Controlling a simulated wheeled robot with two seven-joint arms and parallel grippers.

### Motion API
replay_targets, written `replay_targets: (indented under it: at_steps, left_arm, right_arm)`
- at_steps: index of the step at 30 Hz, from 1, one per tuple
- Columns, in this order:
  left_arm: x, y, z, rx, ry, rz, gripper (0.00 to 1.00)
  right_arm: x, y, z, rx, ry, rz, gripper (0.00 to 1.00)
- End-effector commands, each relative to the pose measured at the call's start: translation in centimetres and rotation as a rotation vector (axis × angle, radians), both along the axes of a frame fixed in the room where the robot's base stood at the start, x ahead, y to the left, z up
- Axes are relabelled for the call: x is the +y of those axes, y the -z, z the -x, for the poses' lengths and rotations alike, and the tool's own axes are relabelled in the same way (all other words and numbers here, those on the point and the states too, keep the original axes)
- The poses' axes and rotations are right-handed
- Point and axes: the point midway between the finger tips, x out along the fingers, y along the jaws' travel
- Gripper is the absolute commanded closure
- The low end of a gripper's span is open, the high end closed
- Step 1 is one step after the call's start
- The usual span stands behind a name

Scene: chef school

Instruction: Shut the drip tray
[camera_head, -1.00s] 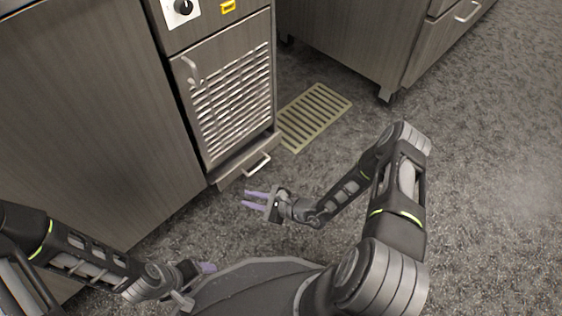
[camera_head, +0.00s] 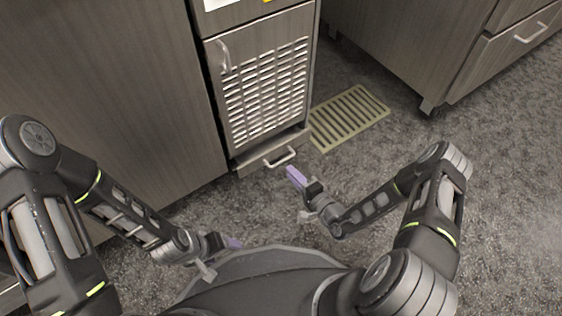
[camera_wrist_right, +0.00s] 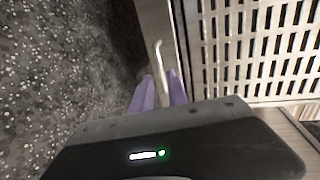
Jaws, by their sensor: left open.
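The drip tray (camera_head: 250,164) is a low metal drawer at the foot of the cabinet, under a slotted door. It juts out a little past the cabinet front. Its pale bar handle (camera_head: 280,158) faces me. My right gripper (camera_head: 291,171) is just in front of the handle, its purple fingers pointing at the tray. In the right wrist view the fingers (camera_wrist_right: 159,80) are apart, with the handle (camera_wrist_right: 158,58) showing just ahead of and between them; contact is unclear. My left gripper (camera_head: 236,243) is low near my base, away from the tray and partly hidden.
The slotted cabinet door (camera_head: 265,85) is shut above the tray. A yellowish floor grate (camera_head: 348,117) lies right of the cabinet. Another cabinet (camera_head: 400,55) stands at the back right. A wide cabinet side (camera_head: 110,90) rises at left. The floor between is clear.

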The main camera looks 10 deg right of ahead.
Motion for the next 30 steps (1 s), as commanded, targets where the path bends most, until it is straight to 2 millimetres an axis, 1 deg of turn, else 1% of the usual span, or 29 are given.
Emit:
replay_targets:
  at_steps: [5, 12, 15, 19, 26, 27, 30]
  left_arm:
    - [0.0, 1.0, -0.1, -0.001, -0.001, 0.001, 0.26]
    - [0.1, 2.7, -0.4, -0.003, -0.003, 0.005, 0.26]
    - [0.1, 3.2, -0.5, -0.003, -0.003, 0.006, 0.26]
    - [0.2, 3.3, -0.6, -0.003, -0.003, 0.007, 0.26]
    - [0.2, 3.2, -0.6, -0.003, -0.003, 0.007, 0.26]
    - [0.2, 3.2, -0.6, -0.003, -0.003, 0.007, 0.26]
    - [0.2, 3.2, -0.6, -0.003, -0.004, 0.007, 0.26]
  right_arm:
    - [0.6, 0.7, -1.6, -0.002, 0.000, 0.000, 0.80]
    - [2.0, 1.5, -5.0, -0.002, -0.001, 0.000, 0.80]
    - [2.4, 1.7, -6.1, -0.002, 0.000, 0.000, 0.80]
    - [2.7, 1.6, -6.8, -0.001, -0.001, -0.001, 0.80]
    - [2.7, 1.5, -6.9, -0.001, 0.000, -0.001, 0.80]
    - [2.7, 1.5, -6.9, -0.001, 0.000, -0.001, 0.81]
    - [2.7, 1.5, -6.9, -0.001, 0.000, -0.001, 0.89]
